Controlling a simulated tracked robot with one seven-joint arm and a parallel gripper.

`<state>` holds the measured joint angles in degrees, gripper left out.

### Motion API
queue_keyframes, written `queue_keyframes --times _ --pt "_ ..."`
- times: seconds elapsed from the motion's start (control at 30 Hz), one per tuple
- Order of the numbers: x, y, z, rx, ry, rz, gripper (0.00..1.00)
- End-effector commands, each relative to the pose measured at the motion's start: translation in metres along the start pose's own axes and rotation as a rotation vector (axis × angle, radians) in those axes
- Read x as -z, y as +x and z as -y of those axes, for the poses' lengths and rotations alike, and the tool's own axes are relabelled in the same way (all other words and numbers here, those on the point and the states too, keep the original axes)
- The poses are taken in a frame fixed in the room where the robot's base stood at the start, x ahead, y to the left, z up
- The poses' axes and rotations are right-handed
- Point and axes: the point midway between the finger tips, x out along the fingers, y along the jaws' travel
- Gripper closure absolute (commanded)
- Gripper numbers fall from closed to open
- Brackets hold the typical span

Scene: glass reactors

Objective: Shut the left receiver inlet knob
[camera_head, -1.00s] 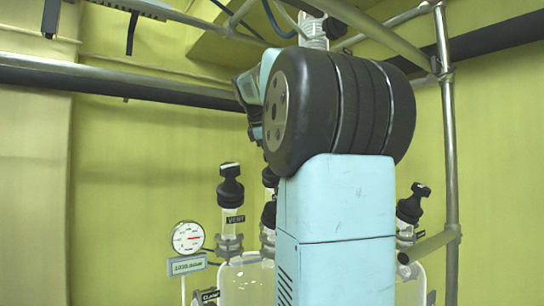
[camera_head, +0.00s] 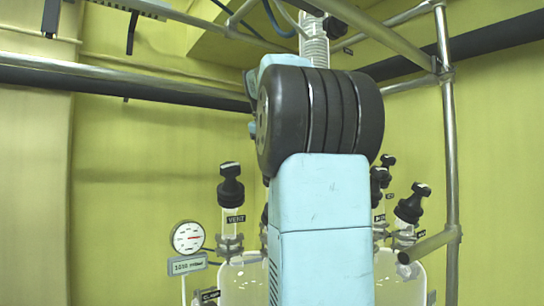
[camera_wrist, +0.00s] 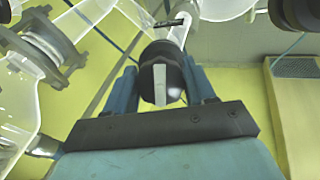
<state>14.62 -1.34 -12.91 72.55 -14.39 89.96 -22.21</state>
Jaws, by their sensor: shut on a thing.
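In the wrist view, a black round knob (camera_wrist: 174,84) with a pale grey raised bar on its face sits between the two blue fingers of my gripper (camera_wrist: 161,68). The fingers are shut on it, one on each side. Clear glass tubing runs just behind the knob. In the head view my arm blocks the middle of the scene, and my gripper and the held knob are hidden there. I cannot read a label on this knob.
In the head view, a VENT knob (camera_head: 231,184) tops the left vessel (camera_head: 243,283), beside a round gauge (camera_head: 187,237). Another black knob (camera_head: 411,206) stands at the right near a metal post (camera_head: 449,150). In the wrist view, a glass flange (camera_wrist: 42,45) is close at left.

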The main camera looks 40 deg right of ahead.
Motion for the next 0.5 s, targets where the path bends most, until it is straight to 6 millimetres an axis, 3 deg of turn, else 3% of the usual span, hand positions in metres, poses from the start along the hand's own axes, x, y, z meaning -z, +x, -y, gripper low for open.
queue_keyframes --times 0.5 --pt "-0.0005 0.0014 0.0021 0.113 0.477 0.007 0.76"
